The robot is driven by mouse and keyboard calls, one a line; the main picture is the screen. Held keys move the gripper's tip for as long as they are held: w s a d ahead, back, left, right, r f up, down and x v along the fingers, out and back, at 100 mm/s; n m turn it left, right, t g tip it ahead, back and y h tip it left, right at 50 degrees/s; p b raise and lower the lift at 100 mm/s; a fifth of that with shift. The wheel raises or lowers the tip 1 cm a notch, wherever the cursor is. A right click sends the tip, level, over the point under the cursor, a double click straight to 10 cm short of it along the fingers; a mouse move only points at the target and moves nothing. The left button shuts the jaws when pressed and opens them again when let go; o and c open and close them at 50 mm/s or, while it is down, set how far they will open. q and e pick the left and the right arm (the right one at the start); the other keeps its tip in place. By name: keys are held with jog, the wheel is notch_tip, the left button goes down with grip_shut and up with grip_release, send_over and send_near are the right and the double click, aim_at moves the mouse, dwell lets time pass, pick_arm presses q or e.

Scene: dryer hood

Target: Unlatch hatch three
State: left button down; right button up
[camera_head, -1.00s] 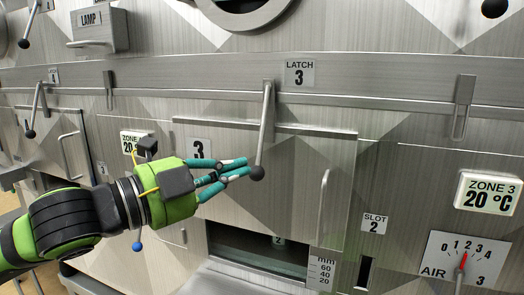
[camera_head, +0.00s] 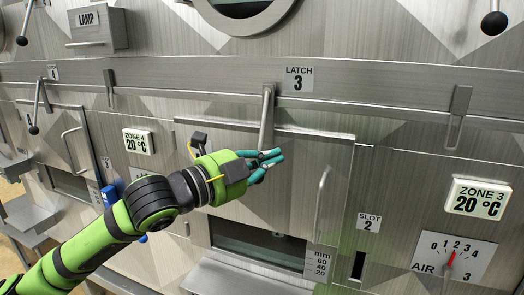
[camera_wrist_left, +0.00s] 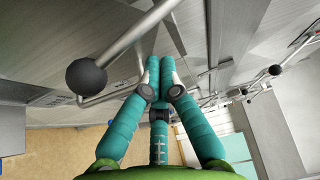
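The latch three lever (camera_head: 266,120) hangs down below the "LATCH 3" label (camera_head: 299,79), in front of the hatch three panel (camera_head: 295,165). Its lower end is hidden behind my left gripper (camera_head: 278,159) in the head view. In the left wrist view the lever's black ball (camera_wrist_left: 86,77) shows to the left of my gripper's fingers (camera_wrist_left: 158,75). The fingertips are together with nothing seen between them, and the ball is outside them. I cannot tell whether a finger touches the rod. The hatch panel appears closed. My right gripper is not in view.
A vertical bar handle (camera_head: 322,205) stands out from the hatch panel, right of my gripper. Another lever (camera_head: 36,105) hangs at the left, and a plain tab (camera_head: 458,118) at the right. A ledge (camera_head: 245,280) juts out below the hatch.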

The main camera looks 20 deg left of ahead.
pick_arm(q)
jog(key=shift+w+a, duration=0.1)
jog(key=shift+a, duration=0.7)
jog(key=shift+a+m+p, duration=0.4)
jog(key=shift+a+p, duration=0.05)
jog(key=shift+p, duration=0.3)
jog(key=shift+g, duration=0.3)
